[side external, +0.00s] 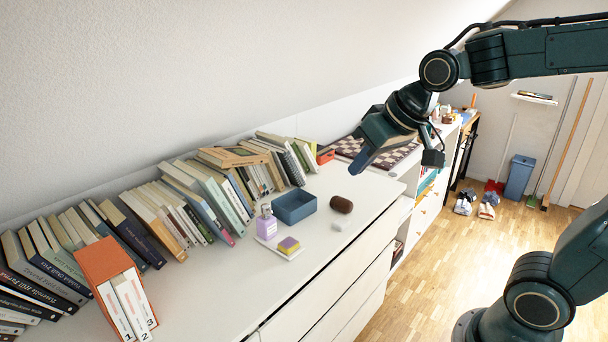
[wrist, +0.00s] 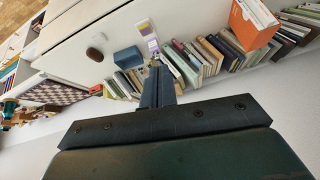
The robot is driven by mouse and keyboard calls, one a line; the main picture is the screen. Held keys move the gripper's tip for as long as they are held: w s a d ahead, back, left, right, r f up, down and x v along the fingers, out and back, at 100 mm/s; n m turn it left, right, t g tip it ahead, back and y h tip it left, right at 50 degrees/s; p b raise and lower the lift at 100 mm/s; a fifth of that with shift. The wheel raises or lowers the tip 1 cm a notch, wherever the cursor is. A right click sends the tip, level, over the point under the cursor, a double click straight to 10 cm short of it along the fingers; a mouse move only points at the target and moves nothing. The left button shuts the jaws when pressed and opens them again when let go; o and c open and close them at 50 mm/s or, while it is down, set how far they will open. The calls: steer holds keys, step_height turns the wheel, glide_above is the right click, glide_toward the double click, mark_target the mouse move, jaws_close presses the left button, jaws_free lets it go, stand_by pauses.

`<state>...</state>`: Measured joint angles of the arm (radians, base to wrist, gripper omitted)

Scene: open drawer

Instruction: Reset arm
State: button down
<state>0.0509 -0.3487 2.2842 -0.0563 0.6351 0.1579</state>
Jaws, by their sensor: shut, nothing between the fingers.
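My gripper (side external: 365,158) is shut and empty. In the side view it hangs in the air above the right end of the white dresser top (side external: 231,282), near the checkered board (side external: 385,153). In the wrist view the shut fingers (wrist: 158,78) point toward the dresser and its row of books. The gripper touches nothing that I can see. The dresser's drawer fronts (side external: 329,290) run along its front side; how far any drawer is pulled out is hard to tell.
On the dresser stand a blue box (side external: 294,207), a brown roll-shaped object (side external: 341,204), a purple bottle (side external: 266,225), sponges on a dish (side external: 288,246), a white block (side external: 341,224) and an orange binder box (side external: 104,262). Books (side external: 205,195) line the wall. The wooden floor (side external: 440,235) is open.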

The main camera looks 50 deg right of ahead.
steer(key=s+f+n+g, duration=0.1)
steer(key=s, duration=1.2)
steer(key=shift+s+a+f+n, duration=0.15)
steer(key=shift+s+f+n, duration=0.1)
steer(key=shift+f+n, duration=0.15)
